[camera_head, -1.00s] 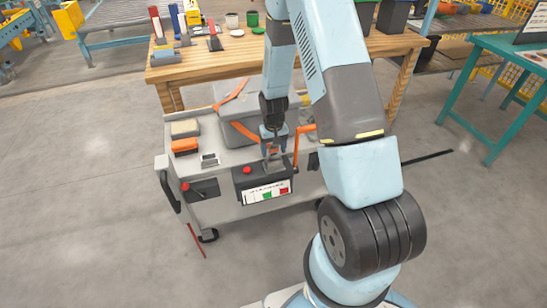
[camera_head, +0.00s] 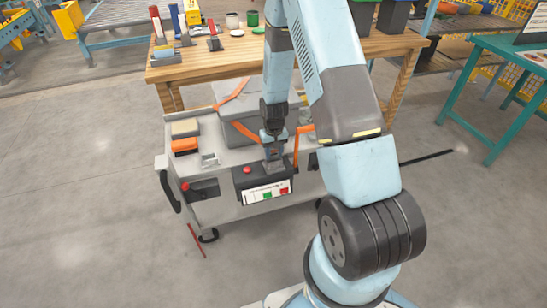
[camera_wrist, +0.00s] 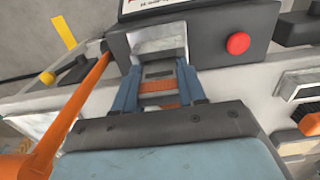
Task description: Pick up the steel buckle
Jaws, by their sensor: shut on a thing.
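My gripper (camera_wrist: 158,82) is shut on the steel buckle (camera_wrist: 158,70), a small grey piece with orange bands between the two blue fingers. In the head view my gripper (camera_head: 273,147) points down at the dark control box (camera_head: 245,180) on the cart's front. A bright metal block or plate (camera_wrist: 160,42) shows on the box just beyond the fingertips in the wrist view. I cannot tell whether the buckle touches it. The fingers hide part of the buckle.
A grey case (camera_head: 242,103) with orange straps (camera_head: 234,92) stands on the cart (camera_head: 228,157). A red button (camera_wrist: 238,43) is close by on the box. An orange lever or strap (camera_wrist: 75,115) runs beside my gripper. A wooden bench (camera_head: 330,52) stands behind.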

